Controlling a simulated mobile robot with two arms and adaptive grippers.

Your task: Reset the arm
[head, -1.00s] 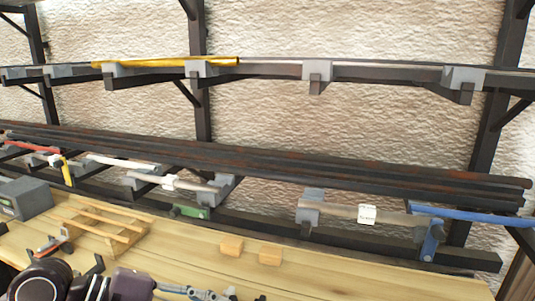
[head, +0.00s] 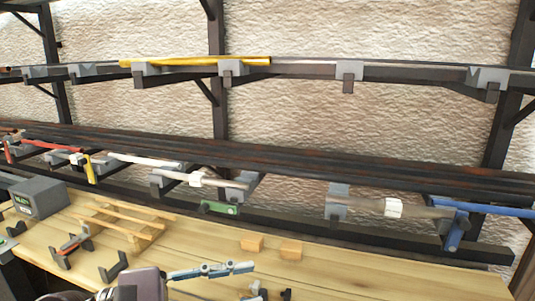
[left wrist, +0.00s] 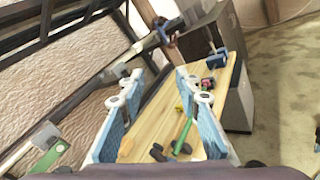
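My left gripper (head: 250,267) is low in the head view, above the front of the wooden workbench (head: 340,264). Its light blue fingers also show in the left wrist view (left wrist: 158,78), spread apart with nothing between them in grasp. Beyond them in that view lie the bench top and a green-handled item (left wrist: 182,134). My right gripper is in neither current view.
Two wooden blocks (head: 252,243) (head: 290,249) lie on the bench. A wooden rack (head: 122,221), black holders (head: 114,267) and a grey box (head: 39,198) are at left. Wall rails carry a yellow lath (head: 195,62) and a blue lath (head: 495,209).

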